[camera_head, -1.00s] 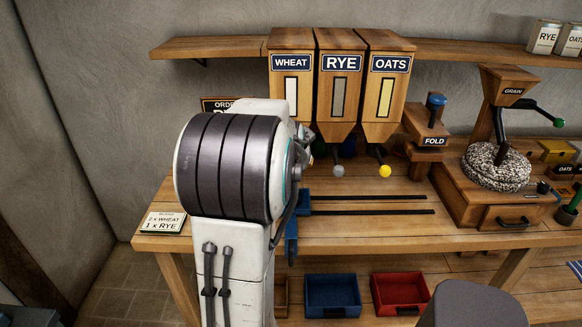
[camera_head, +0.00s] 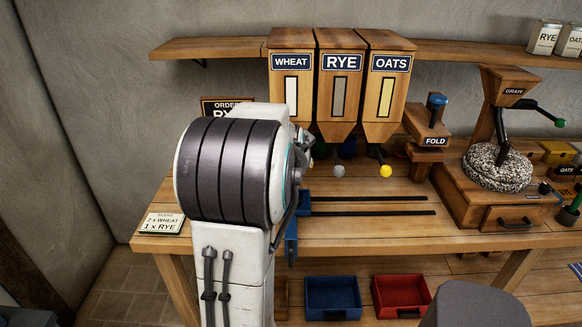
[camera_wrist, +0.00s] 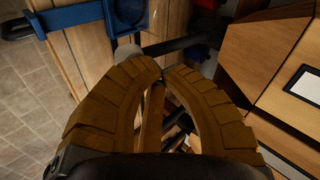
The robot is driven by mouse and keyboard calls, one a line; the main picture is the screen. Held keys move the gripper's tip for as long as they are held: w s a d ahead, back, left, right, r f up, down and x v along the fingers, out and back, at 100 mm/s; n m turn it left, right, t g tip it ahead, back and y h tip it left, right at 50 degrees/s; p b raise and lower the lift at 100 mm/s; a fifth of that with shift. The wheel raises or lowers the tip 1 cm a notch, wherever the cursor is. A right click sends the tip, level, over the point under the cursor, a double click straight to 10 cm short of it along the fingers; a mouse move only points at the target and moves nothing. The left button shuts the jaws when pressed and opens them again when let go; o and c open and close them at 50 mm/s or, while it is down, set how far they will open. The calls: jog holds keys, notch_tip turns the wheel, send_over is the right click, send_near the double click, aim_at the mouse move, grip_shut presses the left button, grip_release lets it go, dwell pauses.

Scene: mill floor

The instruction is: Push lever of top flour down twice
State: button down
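The order card (camera_head: 163,223) at the table's left end reads 2 x WHEAT, 1 x RYE, with wheat on top. The wheat dispenser (camera_head: 291,95) hangs left of the rye dispenser (camera_head: 340,95) and oats dispenser (camera_head: 388,95). The wheat lever is hidden behind my arm in the head view. The rye lever's grey knob (camera_head: 339,171) and the oats lever's yellow knob (camera_head: 385,171) show. In the wrist view my gripper (camera_wrist: 163,72) has its brown fingertips together, with nothing visible between them. A grey knob (camera_wrist: 126,50) lies just beyond the left finger; a dispenser (camera_wrist: 280,60) is at right.
A blue carrier (camera_head: 291,240) sits at the rails (camera_head: 370,205) on the table. The fold box (camera_head: 430,135) and grain mill (camera_head: 495,170) stand to the right. Blue (camera_head: 332,295) and red (camera_head: 400,293) bins are below. An order sign (camera_head: 225,105) is partly behind my arm.

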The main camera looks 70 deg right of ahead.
jog(key=shift+f+b, duration=0.85)
jog(key=shift+f, duration=0.15)
dwell(0.8)
jog(key=shift+r, duration=0.2)
dwell(0.5)
jog(key=shift+r+p, duration=2.15)
jog(key=shift+r, duration=0.7)
jog(key=shift+r, duration=0.15)
jog(key=shift+r+p, duration=1.7)
jog(key=shift+r, duration=0.7)
jog(key=shift+f, duration=0.1)
